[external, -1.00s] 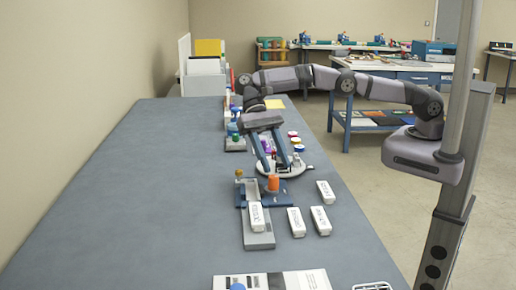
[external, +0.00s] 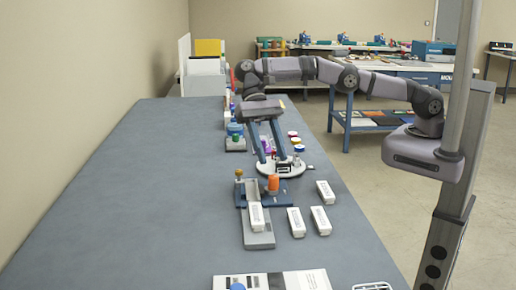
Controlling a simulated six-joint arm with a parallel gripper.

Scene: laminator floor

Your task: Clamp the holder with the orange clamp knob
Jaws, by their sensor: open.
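The orange clamp knob (external: 273,183) stands upright on a blue base (external: 284,198) near the middle of the table. The holder (external: 258,238) appears to be the grey piece attached at the left of that base, with a white labelled block (external: 256,217) in it. My gripper (external: 272,160) is open, pointing down, behind and above the orange knob. Its fingers are apart from the knob and hang in front of a round white tray. Whether the holder is clamped is too small to tell.
Several white labelled blocks (external: 296,222) lie right of the holder. A small brass-coloured knob (external: 239,174) stands left of the base. The table's left side (external: 130,200) is clear.

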